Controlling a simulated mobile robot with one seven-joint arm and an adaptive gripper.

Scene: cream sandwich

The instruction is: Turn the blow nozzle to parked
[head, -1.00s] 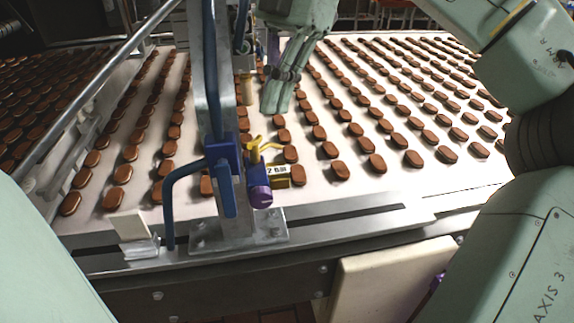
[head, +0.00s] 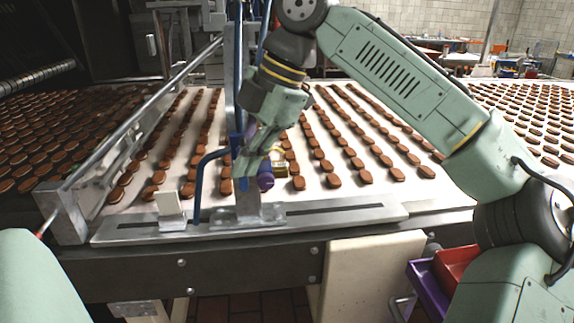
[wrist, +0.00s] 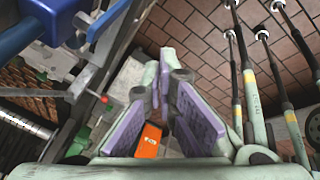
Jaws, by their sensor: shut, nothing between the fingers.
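The blow nozzle assembly stands on a metal post at the belt's near edge in the head view. My gripper (head: 244,172) reaches down in front of the post and hides much of the blue body. It is shut and empty, its fingertips close beside the purple end; contact cannot be told. In the wrist view the purple-padded fingers (wrist: 165,60) come together, and a blue part (wrist: 45,22) is at the upper left.
Rows of brown sandwich biscuits lie on the white belt (head: 235,130). A metal rail (head: 150,110) slopes along the left. A slotted metal plate (head: 330,215) carries the post and a small white block (head: 171,204). Purple and red bins (head: 455,265) stand at lower right.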

